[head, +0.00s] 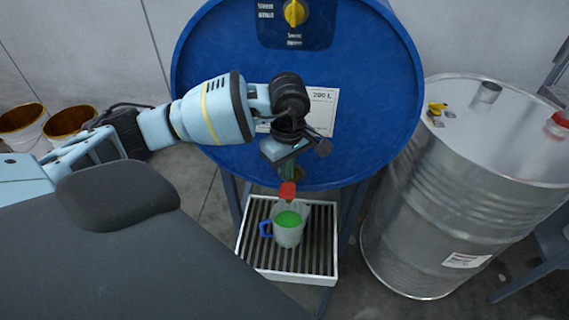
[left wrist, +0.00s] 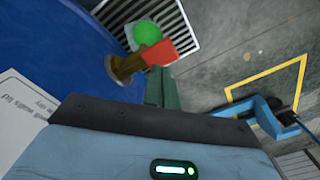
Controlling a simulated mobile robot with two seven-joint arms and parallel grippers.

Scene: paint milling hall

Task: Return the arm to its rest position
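My left gripper (head: 290,170) is in front of the blue drum (head: 225,95), just above the red tap handle (head: 287,191). In the left wrist view its green fingers (left wrist: 161,86) look closed together, their tips close to the red handle (left wrist: 158,53); I cannot tell whether they touch it. Nothing shows between them. The brass tap (left wrist: 125,67) sticks out of the drum. A clear jug (head: 290,236) with a blue handle and green liquid stands upright below the tap. My right gripper is not in view.
The jug stands on a slatted drip tray (head: 244,262) with a white rim. A silver drum (head: 440,190) stands close at the right. Two buckets (head: 68,122) stand at the far left. A yellow knob (head: 295,13) is on the blue drum's upper face.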

